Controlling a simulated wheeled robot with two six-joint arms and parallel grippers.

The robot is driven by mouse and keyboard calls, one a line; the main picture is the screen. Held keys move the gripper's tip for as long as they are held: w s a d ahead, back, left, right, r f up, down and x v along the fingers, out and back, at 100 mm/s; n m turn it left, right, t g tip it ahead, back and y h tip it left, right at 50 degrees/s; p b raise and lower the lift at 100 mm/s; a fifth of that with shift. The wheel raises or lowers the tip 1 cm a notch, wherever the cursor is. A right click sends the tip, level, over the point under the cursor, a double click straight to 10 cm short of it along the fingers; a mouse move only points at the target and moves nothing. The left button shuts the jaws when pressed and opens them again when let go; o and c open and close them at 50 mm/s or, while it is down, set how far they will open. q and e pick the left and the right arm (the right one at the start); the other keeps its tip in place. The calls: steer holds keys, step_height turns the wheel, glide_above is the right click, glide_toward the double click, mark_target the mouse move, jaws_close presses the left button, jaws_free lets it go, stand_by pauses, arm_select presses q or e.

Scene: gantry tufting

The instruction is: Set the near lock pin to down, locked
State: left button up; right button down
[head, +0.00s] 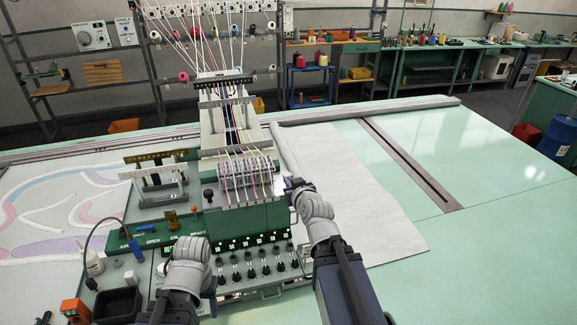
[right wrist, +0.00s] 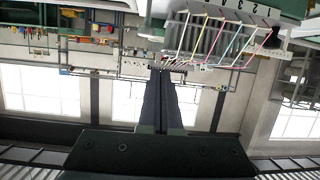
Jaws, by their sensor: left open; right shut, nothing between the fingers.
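No part is clearly marked as the near lock pin. A small brass-coloured upright piece (head: 172,219) stands on the green panel left of the tufting head, and a dark round knob (head: 209,193) sits beside the head; I cannot tell whether either is the pin. My right gripper (head: 290,184) is at the right side of the tufting head (head: 246,180). In the right wrist view its dark fingers (right wrist: 163,82) are together and empty, near the coloured threads. My left gripper (head: 190,250) is low in front of the green panel, left of the knobs; its fingertips are hard to make out.
The green control panel (head: 140,239) and a row of black knobs (head: 250,272) lie at the front. White fabric (head: 345,180) and clear green table (head: 490,150) are right.

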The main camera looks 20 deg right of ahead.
steer(key=shift+d+r+m+t+h, duration=0.3)
steer(key=shift+d+r+t+h, duration=0.15)
steer(key=shift+d+r, duration=0.6)
steer(key=shift+w+f, duration=0.1)
steer(key=b, duration=0.3)
glide_above(288, 174)
steer(key=s, duration=0.2)
step_height(288, 174, down, 3)
steer(key=f+b, duration=0.2)
steer(key=f, duration=0.1)
steer(key=shift+a+b, duration=0.3)
steer(key=shift+b, duration=0.1)
steer(key=shift+f+b, duration=0.35)
steer(key=shift+b, duration=0.05)
